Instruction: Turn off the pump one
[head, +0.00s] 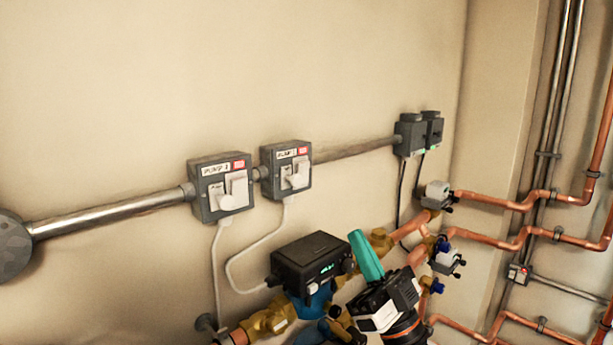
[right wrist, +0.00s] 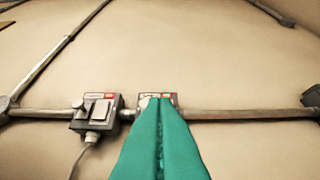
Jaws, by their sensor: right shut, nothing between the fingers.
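Two grey switch boxes with white rocker switches hang on the wall in the head view, a left box (head: 222,187) and a right box (head: 287,169). Both labels begin with PUMP; their numbers are too blurred to tell for sure. My right gripper (head: 358,236) has teal fingers, pressed together and empty, below and right of the boxes. In the right wrist view its fingertips (right wrist: 160,100) overlap the right box (right wrist: 158,97) and hide most of it; contact cannot be told. The left box (right wrist: 96,112) shows clear beside them. My left gripper is not in view.
A black pump controller (head: 312,259) sits below the boxes, left of my right gripper. Copper pipes (head: 497,203) and valves fill the right side. Dark boxes (head: 417,134) sit at the conduit's right end. Pale cables (head: 238,262) hang from the switch boxes. The upper wall is clear.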

